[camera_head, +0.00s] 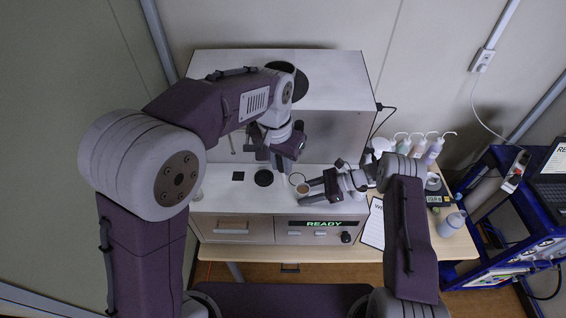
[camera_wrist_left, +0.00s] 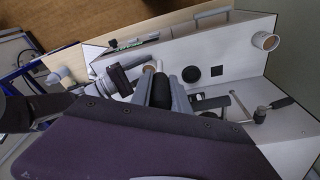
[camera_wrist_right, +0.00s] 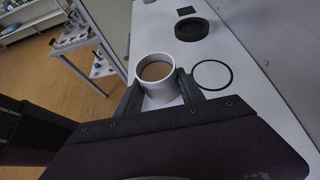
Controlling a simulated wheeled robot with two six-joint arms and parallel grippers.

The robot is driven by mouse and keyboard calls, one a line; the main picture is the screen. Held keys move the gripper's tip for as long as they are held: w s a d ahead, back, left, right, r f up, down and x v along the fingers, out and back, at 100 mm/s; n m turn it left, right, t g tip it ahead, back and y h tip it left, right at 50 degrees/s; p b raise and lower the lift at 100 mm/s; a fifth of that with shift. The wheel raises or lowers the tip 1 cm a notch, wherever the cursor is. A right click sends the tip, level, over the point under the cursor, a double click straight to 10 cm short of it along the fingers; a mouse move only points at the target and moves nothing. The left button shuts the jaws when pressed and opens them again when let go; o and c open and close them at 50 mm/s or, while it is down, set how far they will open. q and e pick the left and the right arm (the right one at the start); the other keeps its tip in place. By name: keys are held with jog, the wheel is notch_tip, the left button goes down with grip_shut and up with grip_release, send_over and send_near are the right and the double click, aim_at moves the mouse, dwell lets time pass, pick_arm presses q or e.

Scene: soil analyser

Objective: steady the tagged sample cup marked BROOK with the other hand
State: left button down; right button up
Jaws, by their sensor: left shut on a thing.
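A white sample cup (camera_wrist_right: 156,78) with brown soil inside stands upright on the white analyser top; it also shows in the head view (camera_head: 303,188). No tag or name is readable on it. My right gripper (camera_wrist_right: 158,92) has one finger on each side of the cup, very close to its wall; whether both fingers press on it I cannot tell. The gripper reaches in from the right in the head view (camera_head: 318,188). My left gripper (camera_head: 284,160) is above the analyser top, left of the cup, shut on a dark cylindrical thing (camera_wrist_left: 163,90).
A thin black ring (camera_wrist_right: 212,74) lies beside the cup. A round black disc (camera_head: 264,177) and a dark square (camera_head: 238,176) are further left. Another soil-filled white cup (camera_wrist_left: 265,41) is at the analyser's far end. Bottles (camera_head: 418,146) stand right. The front panel (camera_head: 320,224) reads READY.

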jog(key=shift+o, duration=0.9)
jog(key=v, duration=1.2)
jog(key=shift+f, duration=0.1)
